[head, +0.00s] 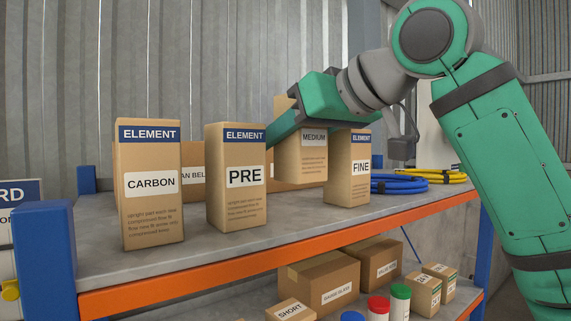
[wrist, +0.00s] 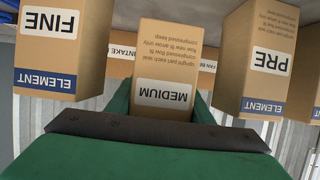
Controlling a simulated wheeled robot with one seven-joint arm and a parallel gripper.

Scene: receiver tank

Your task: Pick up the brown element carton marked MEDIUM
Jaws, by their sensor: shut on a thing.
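The brown element carton marked MEDIUM (head: 302,160) stands out between the PRE and FINE cartons in the head view, its lower edge appearing above the shelf surface. Its upper part is partly hidden by my green gripper (head: 285,128). In the wrist view the MEDIUM carton (wrist: 167,70) appears upside down between the two green fingers of my gripper (wrist: 160,105). My gripper is shut on it. The PRE carton (head: 236,177) stands to its left and the FINE carton (head: 347,168) to its right in the head view.
The CARBON carton (head: 150,185) stands at the left of the grey shelf (head: 285,222). A long, low carton lies behind. Blue hose (head: 398,186) and yellow hose (head: 440,175) coils lie at the right. Boxes and colored-lid jars fill the lower shelf.

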